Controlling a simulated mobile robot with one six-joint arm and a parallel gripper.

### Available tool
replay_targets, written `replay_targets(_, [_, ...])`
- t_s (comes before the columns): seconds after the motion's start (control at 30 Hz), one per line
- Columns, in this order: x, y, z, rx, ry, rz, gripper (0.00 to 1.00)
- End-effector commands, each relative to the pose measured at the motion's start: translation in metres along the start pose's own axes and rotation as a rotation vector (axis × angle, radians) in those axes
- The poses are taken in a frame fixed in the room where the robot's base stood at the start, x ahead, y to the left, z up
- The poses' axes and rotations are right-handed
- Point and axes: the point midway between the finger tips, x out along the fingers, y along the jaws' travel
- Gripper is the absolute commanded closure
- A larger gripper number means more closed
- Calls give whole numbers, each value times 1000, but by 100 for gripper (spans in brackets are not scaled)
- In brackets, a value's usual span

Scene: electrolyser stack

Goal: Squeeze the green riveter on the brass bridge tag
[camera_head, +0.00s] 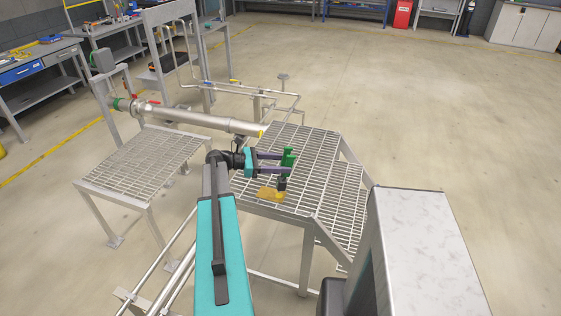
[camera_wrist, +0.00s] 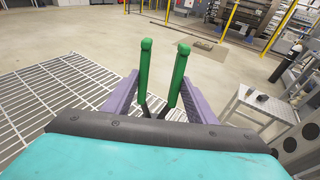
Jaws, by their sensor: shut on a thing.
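The green riveter (camera_head: 288,157) stands upright between the purple fingers of my gripper (camera_head: 271,161), above the grating platform. In the wrist view its two green handles (camera_wrist: 144,65) rise side by side, with a gap between their tops. My gripper (camera_wrist: 155,100) is shut on the riveter there too. The riveter's dark lower end (camera_head: 282,183) is just above or at a flat brass-coloured piece (camera_head: 270,194), likely the bridge tag, on the grating. I cannot tell whether they touch.
The grating platform (camera_head: 318,145) has steps (camera_head: 342,205) on its right side. A second, lower grating (camera_head: 140,160) and a large metal pipe (camera_head: 190,118) lie to the left. Workbenches (camera_head: 35,62) stand at the back left. The floor at the right is open.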

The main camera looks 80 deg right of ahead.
Motion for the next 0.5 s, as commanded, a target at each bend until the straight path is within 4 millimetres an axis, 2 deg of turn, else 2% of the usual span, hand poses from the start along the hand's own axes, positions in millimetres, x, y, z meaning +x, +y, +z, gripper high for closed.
replay_targets(0.5, [6,0,-25,1,-2,0,57])
